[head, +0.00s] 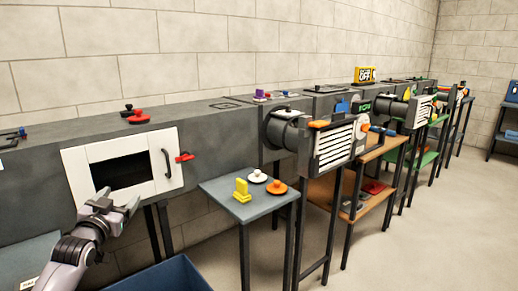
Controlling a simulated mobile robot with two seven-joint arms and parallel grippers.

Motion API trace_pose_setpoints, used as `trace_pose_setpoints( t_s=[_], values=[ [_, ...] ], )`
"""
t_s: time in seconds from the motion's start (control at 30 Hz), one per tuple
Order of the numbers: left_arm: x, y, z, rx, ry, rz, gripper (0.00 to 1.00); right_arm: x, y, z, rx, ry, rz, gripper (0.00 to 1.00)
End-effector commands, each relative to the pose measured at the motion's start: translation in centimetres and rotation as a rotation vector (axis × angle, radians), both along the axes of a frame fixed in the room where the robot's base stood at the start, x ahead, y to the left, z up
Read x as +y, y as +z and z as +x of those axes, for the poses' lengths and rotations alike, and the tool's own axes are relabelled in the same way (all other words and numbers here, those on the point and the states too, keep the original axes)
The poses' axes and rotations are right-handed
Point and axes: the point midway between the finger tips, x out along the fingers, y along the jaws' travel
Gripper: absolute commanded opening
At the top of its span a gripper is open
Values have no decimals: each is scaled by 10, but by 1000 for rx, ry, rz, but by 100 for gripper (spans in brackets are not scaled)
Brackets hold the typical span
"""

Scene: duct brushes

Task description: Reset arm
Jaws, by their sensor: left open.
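My left gripper (118,211) is in the lower left of the head view. It is open with nothing between its fingers. It is in front of the lower part of a white framed panel (88,167) with a dark opening and a black handle, set in the long grey duct (218,148). I cannot tell whether it touches the panel. My right gripper is not in view.
A small grey table (222,192) holds a yellow piece (241,190), a white knob (257,176) and an orange knob (277,187). A blue bin (165,277) is at the bottom. Louvered vents (335,146) stick out on the right. Open floor (400,255) lies at right.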

Motion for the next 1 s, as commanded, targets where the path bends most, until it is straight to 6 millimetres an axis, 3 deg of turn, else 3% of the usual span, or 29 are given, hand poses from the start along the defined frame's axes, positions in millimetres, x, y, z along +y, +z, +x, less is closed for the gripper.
trace_pose_setpoints(
  t_s=[0.13,0.2,0.37,0.57,0.7,0.83,1.0],
  values=[
    [20,-31,-4,168,102,16,74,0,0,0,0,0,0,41],
    [2,-62,-19,201,69,11,74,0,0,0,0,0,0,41],
    [-28,-116,-56,268,17,2,74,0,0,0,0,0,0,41],
    [-71,-187,-124,376,-55,-33,74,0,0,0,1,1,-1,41],
    [-101,-227,-182,454,-100,-71,74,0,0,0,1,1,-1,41],
    [-125,-254,-238,524,-132,-113,74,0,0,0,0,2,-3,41],
    [-150,-272,-304,605,-160,-173,74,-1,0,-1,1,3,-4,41]
  ],
)
